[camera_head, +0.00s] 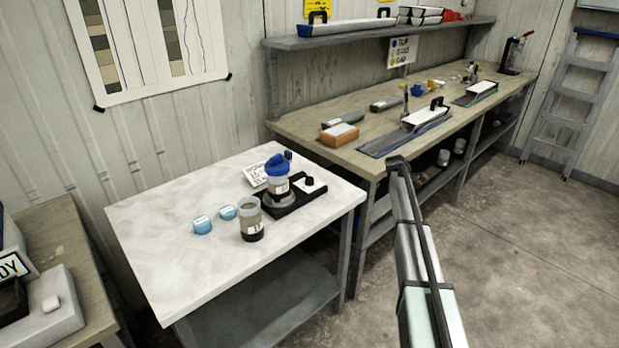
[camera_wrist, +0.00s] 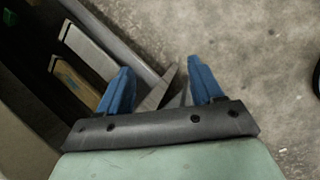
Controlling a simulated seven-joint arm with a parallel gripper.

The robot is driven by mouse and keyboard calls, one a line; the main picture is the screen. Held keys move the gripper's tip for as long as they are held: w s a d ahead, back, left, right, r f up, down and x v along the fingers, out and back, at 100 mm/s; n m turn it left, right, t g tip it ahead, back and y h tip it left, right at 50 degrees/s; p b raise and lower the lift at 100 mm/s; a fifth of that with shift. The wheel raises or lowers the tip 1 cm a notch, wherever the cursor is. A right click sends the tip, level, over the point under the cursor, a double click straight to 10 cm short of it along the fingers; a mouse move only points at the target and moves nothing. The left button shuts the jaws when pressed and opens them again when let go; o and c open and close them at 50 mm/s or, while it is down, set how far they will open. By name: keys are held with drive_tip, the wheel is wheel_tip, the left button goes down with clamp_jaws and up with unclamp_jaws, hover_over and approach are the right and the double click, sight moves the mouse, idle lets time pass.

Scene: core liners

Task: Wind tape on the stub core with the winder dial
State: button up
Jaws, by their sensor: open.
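A winder with a black base (camera_head: 291,201) stands at the right side of the white-topped table. A black dial knob (camera_head: 310,182) sits on a white plate at its right end. A second clear, open-topped core with a dark lower band (camera_head: 251,220) stands on the table in front. I cannot tell which is the stub core. My gripper (camera_wrist: 158,66) is open and empty, with blue fingers apart over the floor, away from the table.
Two blue-topped lids (camera_head: 202,225) (camera_head: 228,212) lie left of the cores on the white table (camera_head: 160,268). A label card (camera_head: 256,174) is behind the winder. A workbench (camera_head: 300,123) with trays and an orange block (camera_head: 339,134) runs behind. Open floor is at the right.

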drive_tip(key=w+d+r+n+t, duration=0.1)
drive_tip(key=w+r, duration=0.3)
drive_tip(key=r, duration=0.3)
drive_tip(key=w+d+r+n, duration=0.2)
drive_tip(key=w+r, duration=0.2)
drive_tip(key=r, duration=0.2)
wheel_tip(320, 180, up, 11)
drive_tip(key=n+g+y, duration=0.3)
drive_tip(key=n+y, duration=0.1)
drive_tip(key=n, duration=0.1)
hover_over(310, 176)
wheel_tip(310, 176, down, 14)
drive_tip(key=shift+a+r, duration=0.1)
drive_tip(key=shift+r, duration=0.1)
drive_tip(key=c, duration=1.1)
